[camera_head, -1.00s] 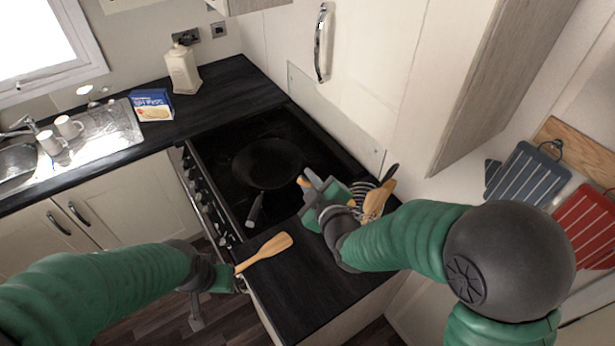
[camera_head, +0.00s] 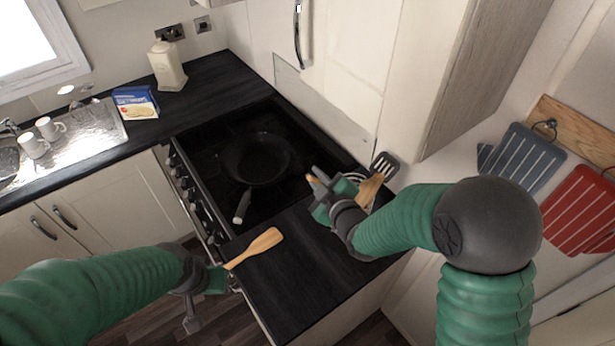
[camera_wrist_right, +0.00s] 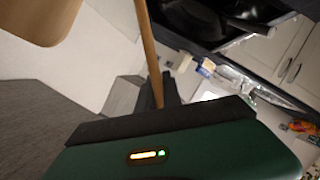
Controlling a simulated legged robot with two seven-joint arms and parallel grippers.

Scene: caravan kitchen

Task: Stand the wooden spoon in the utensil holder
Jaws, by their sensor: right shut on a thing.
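My right gripper (camera_head: 324,188) is over the counter beside the stove, in front of the utensil holder (camera_head: 353,179). It is shut on a slim wooden handle, which looks like the wooden spoon (camera_wrist_right: 149,50); a small wooden tip also shows at the gripper in the head view (camera_head: 312,180). The holder looks like wire and is mostly hidden by my gripper. A broad wooden piece (camera_head: 370,190) and a slotted turner (camera_head: 384,166) rise by it. My left gripper (camera_head: 215,279) is at the counter's front edge, at a wooden spatula's handle end; its jaws are unclear.
The wooden spatula (camera_head: 258,246) lies on the black counter (camera_head: 300,270), handle toward the left edge. A pan (camera_head: 255,160) sits on the stove. Cabinets (camera_head: 440,80) stand close behind the holder.

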